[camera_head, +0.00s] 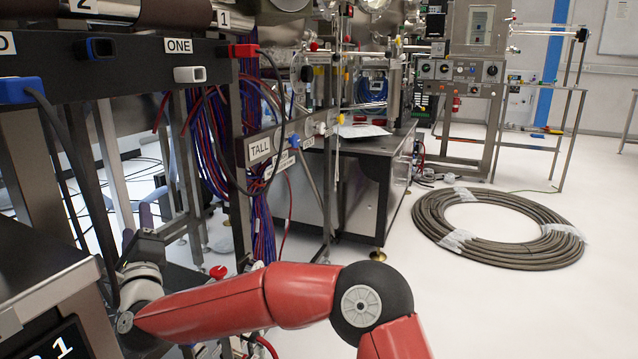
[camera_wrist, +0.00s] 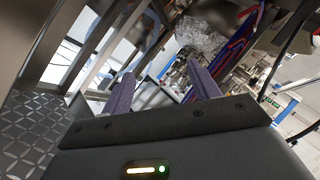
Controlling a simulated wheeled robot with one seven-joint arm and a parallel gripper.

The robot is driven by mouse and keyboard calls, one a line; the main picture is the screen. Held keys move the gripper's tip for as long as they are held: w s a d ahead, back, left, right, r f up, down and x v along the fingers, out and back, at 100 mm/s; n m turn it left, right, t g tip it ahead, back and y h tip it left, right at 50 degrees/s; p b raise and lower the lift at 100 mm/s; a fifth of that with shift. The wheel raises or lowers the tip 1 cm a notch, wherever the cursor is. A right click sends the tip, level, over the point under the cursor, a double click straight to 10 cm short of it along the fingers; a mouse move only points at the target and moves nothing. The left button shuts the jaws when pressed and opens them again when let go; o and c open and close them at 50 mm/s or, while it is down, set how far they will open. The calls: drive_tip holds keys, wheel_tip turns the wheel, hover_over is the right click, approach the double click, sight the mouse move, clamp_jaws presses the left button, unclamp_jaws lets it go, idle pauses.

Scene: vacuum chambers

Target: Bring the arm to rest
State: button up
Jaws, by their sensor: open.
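My gripper (camera_wrist: 162,92) shows in the wrist view with its two purple fingers spread apart and nothing between them. In the head view my red arm reaches from the lower right to the left, and its dark wrist end is at the lower left, close to the metal frame under the black panel. The fingertips are hard to make out in the head view. The wrist view is tilted.
A black panel (camera_head: 130,72) with plugs and sockets spans the upper left above my wrist. Cable bundles (camera_head: 262,200) hang beside the frame. A dark cabinet (camera_head: 35,262) stands at the lower left. A coiled hose (camera_head: 500,262) lies on the open white floor at right.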

drive_tip(key=s+d+f+n+g+h+p, duration=0.1)
drive_tip(key=s+d+n+g+h+p, duration=0.3)
drive_tip(key=d+n, duration=0.8)
drive_tip(key=s+d+n+g+h+p, duration=0.1)
drive_tip(key=s+d+n+g+h, duration=0.35)
drive_tip(key=d, duration=1.25)
drive_tip(key=s+d+f+n+g+h+p, duration=0.1)
drive_tip(key=s+d+f+g, duration=0.1)
drive_tip(key=s+d, duration=0.7)
drive_tip(key=s+d+f+n+g+h+p, duration=0.1)
drive_tip(key=s+d+f+g, duration=0.1)
drive_tip(key=s+d, duration=0.7)
drive_tip(key=d+g, duration=0.1)
drive_tip(key=d, duration=0.3)
drive_tip(key=shift+s+f+n+g, duration=0.15)
drive_tip(key=shift+f+n+g, duration=0.05)
drive_tip(key=shift+n+g, duration=0.15)
